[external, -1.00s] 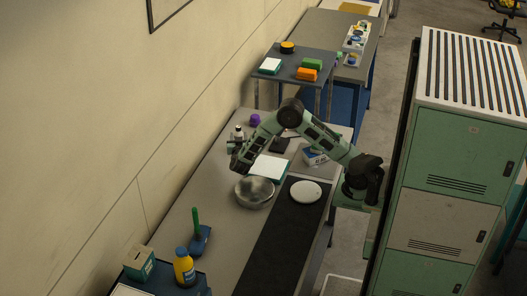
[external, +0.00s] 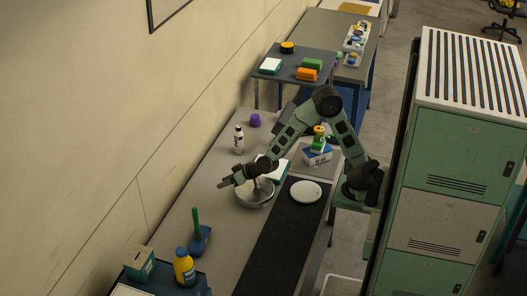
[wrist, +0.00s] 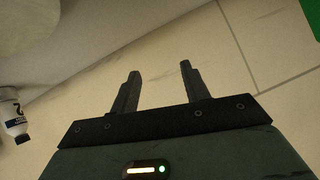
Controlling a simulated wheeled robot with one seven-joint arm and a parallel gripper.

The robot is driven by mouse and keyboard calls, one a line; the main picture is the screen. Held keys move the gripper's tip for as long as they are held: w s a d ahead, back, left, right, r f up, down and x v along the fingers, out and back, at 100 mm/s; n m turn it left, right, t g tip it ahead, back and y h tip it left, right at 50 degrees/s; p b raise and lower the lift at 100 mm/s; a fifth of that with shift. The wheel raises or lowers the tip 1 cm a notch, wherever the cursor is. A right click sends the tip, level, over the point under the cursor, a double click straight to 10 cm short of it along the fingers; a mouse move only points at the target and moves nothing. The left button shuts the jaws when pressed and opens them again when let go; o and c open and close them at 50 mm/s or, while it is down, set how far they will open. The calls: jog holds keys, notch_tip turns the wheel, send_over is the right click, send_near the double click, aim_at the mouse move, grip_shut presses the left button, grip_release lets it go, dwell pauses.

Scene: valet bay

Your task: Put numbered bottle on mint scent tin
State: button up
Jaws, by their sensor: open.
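The numbered bottle (external: 238,140), white with a dark cap and dark marks, stands upright on the long table near the wall. In the wrist view a white bottle with a dark label (wrist: 14,118) shows at the left edge, outside my fingers. My gripper (external: 224,183) is open and empty, apart from the bottle and on its near side, beside the metal bowl. Its two spread fingers also show in the wrist view (wrist: 160,70). I cannot tell for sure which thing is the mint scent tin; a green-and-yellow item (external: 319,140) stands on a blue-and-white box (external: 317,156).
A metal bowl (external: 255,194) sits below my wrist, with a white round plate (external: 306,191) on the dark mat (external: 275,240) to its right. A purple item (external: 255,120) stands behind the bottle. A yellow-and-blue bottle (external: 184,266) and green box (external: 139,263) are at the near end.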

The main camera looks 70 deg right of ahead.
jog(key=s+a+f+n+g+y, duration=0.1)
jog(key=s+a+n+g, duration=0.15)
jog(key=s, duration=0.45)
jog(key=s+a+n+g+y, duration=0.1)
jog(key=s+a+n+g, duration=0.15)
jog(key=s, duration=0.45)
jog(key=s+d+f+n+g+h, duration=0.1)
jog(key=s+d+n+g, duration=0.1)
jog(key=s, duration=0.8)
jog(key=s+d+f+n+g+h, duration=0.2)
jog(key=s+d+g, duration=0.2)
jog(key=s, duration=0.7)
jog(key=shift+d+h, duration=0.3)
jog(key=shift+d, duration=0.45)
jog(key=shift+w, duration=0.1)
